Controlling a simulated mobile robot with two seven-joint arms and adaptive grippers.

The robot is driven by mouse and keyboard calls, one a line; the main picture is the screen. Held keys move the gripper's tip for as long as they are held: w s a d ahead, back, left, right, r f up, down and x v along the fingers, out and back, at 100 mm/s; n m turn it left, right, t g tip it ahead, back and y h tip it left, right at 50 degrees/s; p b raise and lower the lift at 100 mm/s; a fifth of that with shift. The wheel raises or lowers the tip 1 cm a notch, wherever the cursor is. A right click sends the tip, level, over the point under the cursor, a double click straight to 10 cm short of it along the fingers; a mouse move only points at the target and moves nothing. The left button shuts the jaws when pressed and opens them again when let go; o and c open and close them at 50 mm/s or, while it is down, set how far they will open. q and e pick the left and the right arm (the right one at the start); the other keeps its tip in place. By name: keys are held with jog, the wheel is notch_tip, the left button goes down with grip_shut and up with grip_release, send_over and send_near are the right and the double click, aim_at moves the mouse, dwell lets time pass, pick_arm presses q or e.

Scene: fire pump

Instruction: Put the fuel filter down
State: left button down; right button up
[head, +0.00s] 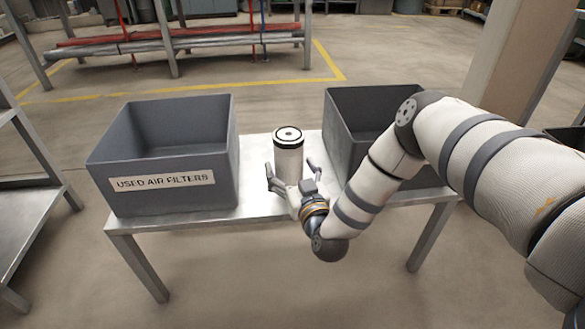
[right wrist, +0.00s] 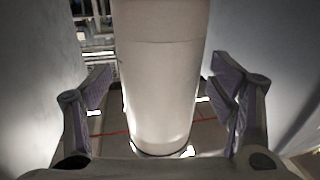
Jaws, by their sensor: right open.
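The fuel filter (head: 289,158) is a white cylinder with a black-ringed top. In the head view it stands upright on the metal table (head: 258,206), between two grey bins. My right gripper (head: 291,180) is open, with its fingers on either side of the filter. In the right wrist view the filter (right wrist: 160,80) fills the middle, between the spread fingers of the gripper (right wrist: 162,95), with a gap on each side. My left gripper is not in view.
A grey bin (head: 222,150) labelled "USED AIR FILTERS" stands on the table's left. A second grey bin (head: 335,125) stands on the right, partly behind my right arm. A rack with pipes (head: 165,45) is at the back. Bare table lies in front of the filter.

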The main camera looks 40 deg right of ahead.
jog(key=p+v, duration=0.3)
jog(key=v, duration=0.9)
jog(key=shift+r, duration=0.15)
